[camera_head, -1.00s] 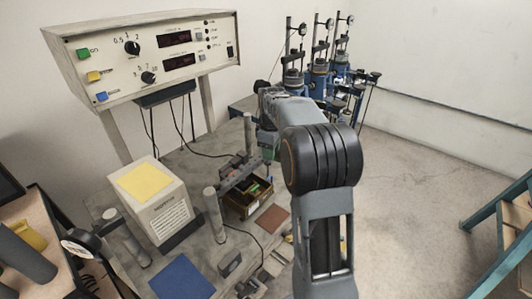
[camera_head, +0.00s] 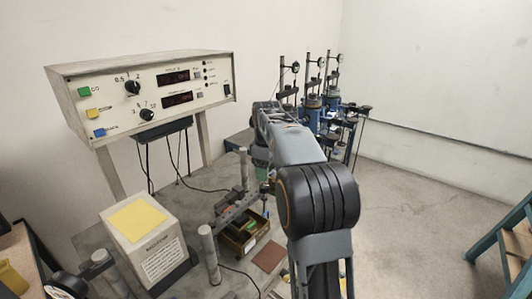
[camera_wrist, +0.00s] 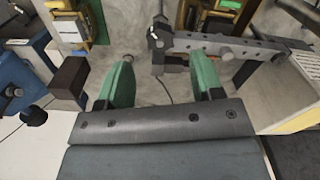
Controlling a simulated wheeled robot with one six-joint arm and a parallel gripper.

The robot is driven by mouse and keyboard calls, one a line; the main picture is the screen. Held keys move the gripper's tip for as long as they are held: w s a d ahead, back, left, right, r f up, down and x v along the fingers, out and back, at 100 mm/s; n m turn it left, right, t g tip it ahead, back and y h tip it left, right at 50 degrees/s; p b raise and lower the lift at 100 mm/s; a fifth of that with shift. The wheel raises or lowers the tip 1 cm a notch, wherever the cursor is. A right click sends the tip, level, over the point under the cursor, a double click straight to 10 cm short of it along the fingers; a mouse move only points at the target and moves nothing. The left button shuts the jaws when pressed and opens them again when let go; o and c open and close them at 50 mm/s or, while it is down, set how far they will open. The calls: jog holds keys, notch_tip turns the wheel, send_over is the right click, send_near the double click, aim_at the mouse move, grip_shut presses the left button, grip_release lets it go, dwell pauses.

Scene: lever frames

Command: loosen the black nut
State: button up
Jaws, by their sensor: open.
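My gripper (camera_wrist: 162,80) is open in the wrist view, with its two green fingers apart and nothing between them. Just beyond the fingers is a stand with a dark perforated bar (camera_wrist: 240,46) that runs off to the right. A small dark fitting (camera_wrist: 157,43) sits at the bar's left end on an upright rod. I cannot tell whether it is the black nut. A black knob (camera_wrist: 34,115) shows at the left beside blue equipment, apart from my fingers. In the head view the perforated bar (camera_head: 236,208) stands on the bench, and my arm hides most of my gripper.
A control console (camera_head: 150,90) stands at the back left. A white box with a yellow top (camera_head: 138,220) and a grey post (camera_head: 209,252) are on the bench, near a small tray (camera_head: 240,248). Blue test stands (camera_head: 312,105) are behind my arm.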

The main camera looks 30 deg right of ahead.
aim_at(266, 188)
notch_tip(266, 188, up, 7)
jog(key=shift+p, duration=0.3)
jog(key=shift+s+a, duration=0.1)
jog(key=shift+s, duration=0.05)
dwell(0.5)
